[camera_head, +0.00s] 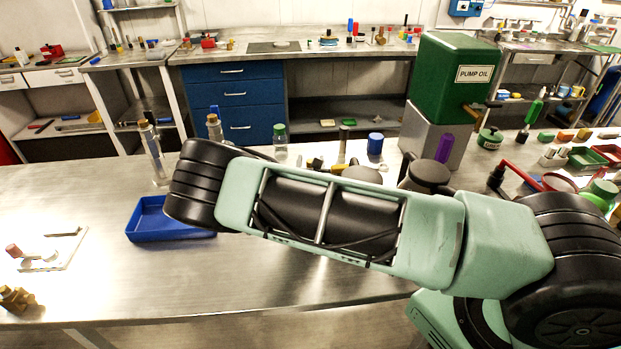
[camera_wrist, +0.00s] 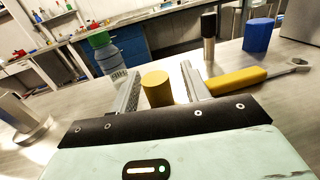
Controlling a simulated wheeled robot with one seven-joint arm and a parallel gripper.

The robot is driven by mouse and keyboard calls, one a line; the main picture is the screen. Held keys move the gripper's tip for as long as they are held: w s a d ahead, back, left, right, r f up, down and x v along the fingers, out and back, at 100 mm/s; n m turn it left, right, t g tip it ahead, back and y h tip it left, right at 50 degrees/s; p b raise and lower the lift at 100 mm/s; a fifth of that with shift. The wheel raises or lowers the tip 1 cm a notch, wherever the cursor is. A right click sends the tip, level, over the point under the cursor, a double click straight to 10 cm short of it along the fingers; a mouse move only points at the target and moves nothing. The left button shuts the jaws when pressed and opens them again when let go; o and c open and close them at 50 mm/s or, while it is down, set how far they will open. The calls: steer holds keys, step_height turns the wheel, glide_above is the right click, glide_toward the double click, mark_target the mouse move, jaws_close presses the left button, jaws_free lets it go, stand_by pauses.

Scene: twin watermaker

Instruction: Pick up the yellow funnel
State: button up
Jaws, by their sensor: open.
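In the wrist view a yellow piece (camera_wrist: 157,88) stands on the steel bench between my gripper's fingers. From here it looks like a short cylinder with a flat round top; no cone or spout shows, so I cannot tell for sure that it is the funnel. My gripper (camera_wrist: 160,76) is open, one finger on each side of the piece, with a visible gap to the right finger. I cannot tell whether the left finger touches it. In the head view my arm hides the gripper and most of this spot.
A yellow-handled tool (camera_wrist: 235,81) lies right of the right finger. Behind stand a green-capped bottle (camera_wrist: 106,52), a dark cylinder (camera_wrist: 209,40) and a blue cylinder (camera_wrist: 257,36). A blue tray (camera_head: 150,228) and a green pump oil tank (camera_head: 440,75) flank my arm.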

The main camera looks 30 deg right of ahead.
jaws_close()
